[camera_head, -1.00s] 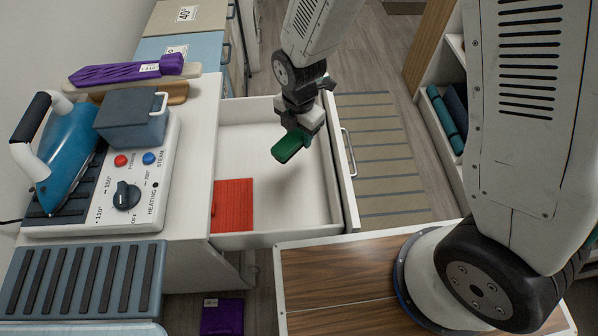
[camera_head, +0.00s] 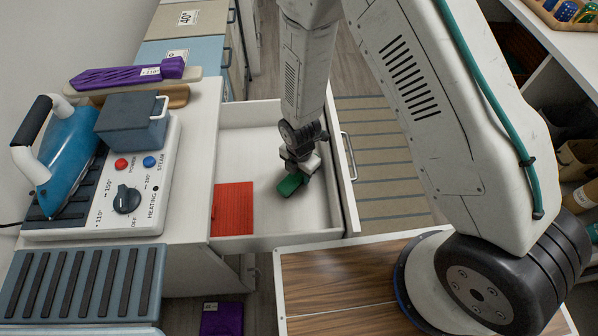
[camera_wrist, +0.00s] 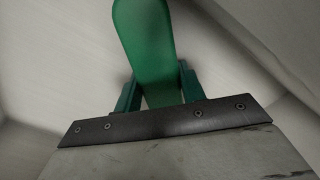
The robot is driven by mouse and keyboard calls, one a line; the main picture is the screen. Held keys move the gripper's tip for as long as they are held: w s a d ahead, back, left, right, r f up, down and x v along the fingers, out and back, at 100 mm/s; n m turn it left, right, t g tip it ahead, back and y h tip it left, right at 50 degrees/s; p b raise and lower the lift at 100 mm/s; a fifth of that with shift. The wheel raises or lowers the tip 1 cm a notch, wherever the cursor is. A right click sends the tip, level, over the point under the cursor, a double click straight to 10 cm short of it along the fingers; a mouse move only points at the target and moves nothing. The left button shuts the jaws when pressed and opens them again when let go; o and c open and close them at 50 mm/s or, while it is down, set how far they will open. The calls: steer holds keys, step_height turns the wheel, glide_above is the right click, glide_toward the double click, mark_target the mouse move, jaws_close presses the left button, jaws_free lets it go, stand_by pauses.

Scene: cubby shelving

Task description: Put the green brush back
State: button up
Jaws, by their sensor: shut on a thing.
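The green brush (camera_head: 289,185) is held in my gripper (camera_head: 298,174), over the inside of the open white drawer (camera_head: 247,241). In the wrist view, the green brush (camera_wrist: 146,45) sticks out between the two dark green fingers (camera_wrist: 156,92), which are closed on it from both sides. The brush appears low in the drawer; whether it touches the drawer floor I cannot tell. The end of the brush nearest my wrist is hidden by the gripper.
A red striped piece (camera_head: 232,209) lies in the drawer's front left. A blue iron (camera_head: 72,148) and control panel (camera_head: 127,185) stand on the counter to the left. A wooden-topped surface (camera_head: 330,275) lies in front of the drawer. The rest of the drawer floor looks clear.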

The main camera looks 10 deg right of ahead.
steer(key=shift+f, duration=0.1)
steer(key=o, duration=1)
steer(key=shift+o, duration=0.2)
